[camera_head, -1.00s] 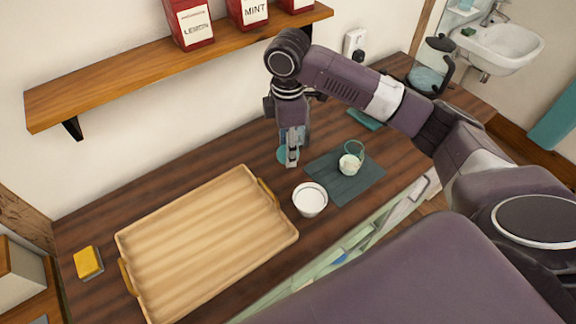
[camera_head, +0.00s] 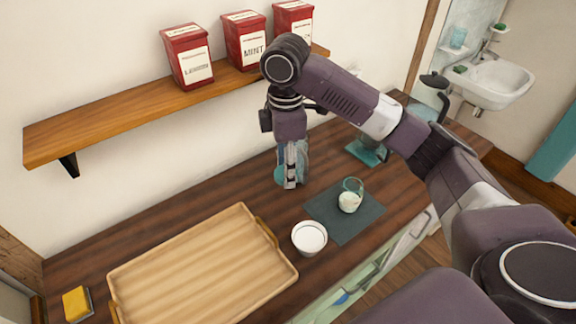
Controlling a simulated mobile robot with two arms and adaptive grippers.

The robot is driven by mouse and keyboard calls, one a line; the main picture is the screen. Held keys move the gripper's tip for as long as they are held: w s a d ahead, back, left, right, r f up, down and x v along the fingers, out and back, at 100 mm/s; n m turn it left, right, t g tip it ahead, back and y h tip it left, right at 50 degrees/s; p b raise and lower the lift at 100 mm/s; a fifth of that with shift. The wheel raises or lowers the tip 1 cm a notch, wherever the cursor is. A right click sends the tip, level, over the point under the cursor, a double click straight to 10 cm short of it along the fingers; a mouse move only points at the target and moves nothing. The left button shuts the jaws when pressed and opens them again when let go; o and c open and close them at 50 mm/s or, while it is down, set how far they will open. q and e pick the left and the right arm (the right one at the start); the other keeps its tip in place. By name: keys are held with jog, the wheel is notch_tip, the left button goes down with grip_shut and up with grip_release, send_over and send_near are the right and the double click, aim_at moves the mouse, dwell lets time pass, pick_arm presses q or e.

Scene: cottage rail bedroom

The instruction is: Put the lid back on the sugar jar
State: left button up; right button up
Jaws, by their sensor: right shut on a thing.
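A small green-tinted glass jar (camera_head: 351,194) with white contents stands open on a dark mat (camera_head: 340,225) to the right of the gripper. My right gripper (camera_head: 291,182) points down over the counter, left of and behind the jar. It is shut on a teal lid-like piece (camera_head: 279,175), mostly hidden behind the fingers. I cannot tell whether this piece touches the counter. My left gripper is not in view.
A white bowl (camera_head: 309,237) stands at the mat's left edge. A wooden tray (camera_head: 200,265) fills the counter's left. A teal item (camera_head: 366,152) lies behind the mat, partly behind my arm. Red tins (camera_head: 188,57) stand on a shelf (camera_head: 110,118) above.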

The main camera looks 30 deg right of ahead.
jog(key=shift+s+a+f+m, duration=0.15)
jog(key=shift+s+a+m, duration=0.1)
jog(key=shift+m, duration=0.15)
jog(key=s+a+f+m+b, duration=0.2)
jog(key=s+m, duration=0.4)
jog(key=m, duration=0.1)
jog(key=s+a+f+m+b, duration=0.2)
jog(key=s+a+m, duration=0.1)
jog(key=s+m, duration=0.4)
jog(key=shift+a, duration=0.15)
